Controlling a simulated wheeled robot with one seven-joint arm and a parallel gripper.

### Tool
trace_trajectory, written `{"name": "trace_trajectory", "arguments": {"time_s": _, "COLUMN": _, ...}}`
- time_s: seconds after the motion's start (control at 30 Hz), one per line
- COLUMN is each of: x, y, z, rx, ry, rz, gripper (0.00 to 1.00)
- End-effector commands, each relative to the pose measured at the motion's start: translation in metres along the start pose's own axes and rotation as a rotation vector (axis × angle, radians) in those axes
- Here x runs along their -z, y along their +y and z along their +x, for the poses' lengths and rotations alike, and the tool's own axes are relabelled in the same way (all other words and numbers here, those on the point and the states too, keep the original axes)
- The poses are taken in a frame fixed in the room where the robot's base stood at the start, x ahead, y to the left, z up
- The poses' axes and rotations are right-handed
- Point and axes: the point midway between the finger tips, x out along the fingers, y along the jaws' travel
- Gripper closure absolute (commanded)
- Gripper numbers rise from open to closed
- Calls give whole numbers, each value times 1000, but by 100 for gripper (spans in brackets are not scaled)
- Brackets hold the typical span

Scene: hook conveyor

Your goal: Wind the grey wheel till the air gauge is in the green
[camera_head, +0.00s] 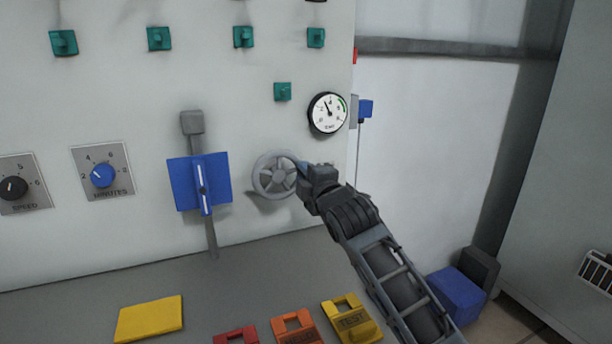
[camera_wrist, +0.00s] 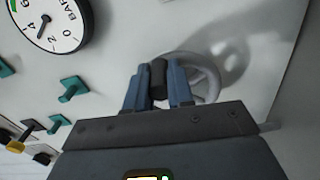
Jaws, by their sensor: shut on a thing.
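The grey wheel (camera_head: 262,182) is a spoked handwheel on the pale panel; it also shows in the wrist view (camera_wrist: 213,80). My gripper (camera_head: 303,167) is at the wheel's right rim. In the wrist view my gripper's blue fingers (camera_wrist: 159,92) are shut on the wheel's dark handle (camera_wrist: 158,76). The round white air gauge (camera_head: 327,113) is up and right of the wheel. Its needle points up and slightly left, short of the green band at the upper right. The gauge also shows in the wrist view (camera_wrist: 50,20), marked BAR. My gripper hides part of the wheel.
A blue plate with a lever (camera_head: 201,183) is left of the wheel. Teal hooks (camera_head: 283,92) stick out above. Yellow and orange tags (camera_head: 292,326) lie on the grey ledge below. A blue box (camera_head: 457,297) is on the floor at the right.

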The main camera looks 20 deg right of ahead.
Motion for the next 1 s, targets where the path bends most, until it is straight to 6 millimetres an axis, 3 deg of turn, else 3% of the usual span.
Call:
{"name": "trace_trajectory", "arguments": {"time_s": 0.5, "x": 15, "y": 26, "z": 0, "rx": 1, "ry": 2, "rz": -492, "gripper": 100}}
{"name": "trace_trajectory", "arguments": {"time_s": 1.0, "x": 34, "y": 35, "z": 0, "rx": 1, "ry": 3, "rz": -896, "gripper": 100}}
